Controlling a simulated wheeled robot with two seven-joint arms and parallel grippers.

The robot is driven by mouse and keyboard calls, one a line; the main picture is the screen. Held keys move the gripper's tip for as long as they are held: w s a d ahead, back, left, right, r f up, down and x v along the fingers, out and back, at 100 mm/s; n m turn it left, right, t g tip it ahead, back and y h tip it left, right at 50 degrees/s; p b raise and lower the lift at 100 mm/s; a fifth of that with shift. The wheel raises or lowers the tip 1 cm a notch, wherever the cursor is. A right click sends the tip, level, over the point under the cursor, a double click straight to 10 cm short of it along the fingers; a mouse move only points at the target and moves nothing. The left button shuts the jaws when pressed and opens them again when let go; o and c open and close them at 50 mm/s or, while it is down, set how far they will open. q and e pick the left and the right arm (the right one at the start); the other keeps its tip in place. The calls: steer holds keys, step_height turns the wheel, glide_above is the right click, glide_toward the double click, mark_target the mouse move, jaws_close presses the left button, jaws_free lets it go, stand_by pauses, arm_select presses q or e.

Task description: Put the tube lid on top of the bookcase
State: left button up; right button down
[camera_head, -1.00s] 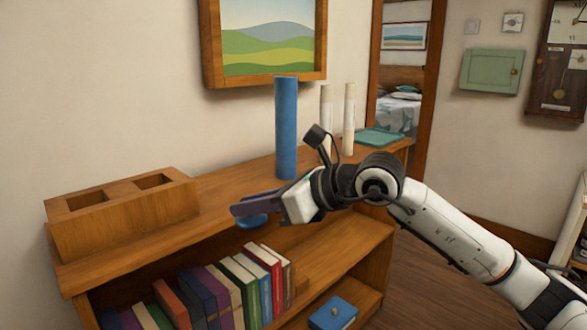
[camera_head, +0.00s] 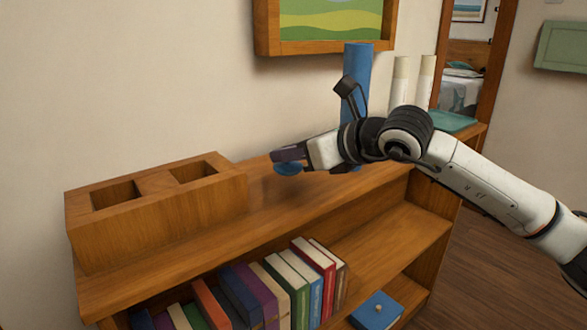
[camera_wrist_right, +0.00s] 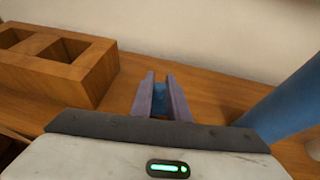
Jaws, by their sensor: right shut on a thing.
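The tube lid (camera_head: 289,169) is a small blue round piece, held at the fingertips of my right gripper (camera_head: 284,158). The right gripper is shut on it. In the head view the lid appears over the top board of the bookcase (camera_head: 300,208), between the wooden two-hole box and the tall blue tube (camera_head: 357,85). I cannot tell whether the lid touches the board. In the right wrist view the lid (camera_wrist_right: 159,98) shows between the two purple fingers (camera_wrist_right: 160,95), with the board behind. My left gripper is not in view.
The wooden two-hole box (camera_head: 160,215) stands on the top's left end. Two white tubes (camera_head: 400,85) and a teal tray (camera_head: 452,122) are at the right. Books (camera_head: 270,290) fill a lower shelf. A framed picture (camera_head: 325,47) hangs above. The top between box and tube is clear.

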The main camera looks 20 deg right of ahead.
mark_target(295, 168)
steer(key=shift+f, duration=1.85)
steer(key=shift+f+b, duration=0.2)
steer(key=shift+b, duration=0.2)
steer(key=c, duration=1.7)
jaws_free()
steer(key=shift+r, duration=0.1)
steer(key=shift+r+p, duration=0.25)
steer(key=shift+p, duration=0.2)
steer(key=b+v, duration=0.1)
steer(key=v, duration=1)
steer(key=shift+s+d, duration=0.25)
steer(key=shift+s, duration=0.1)
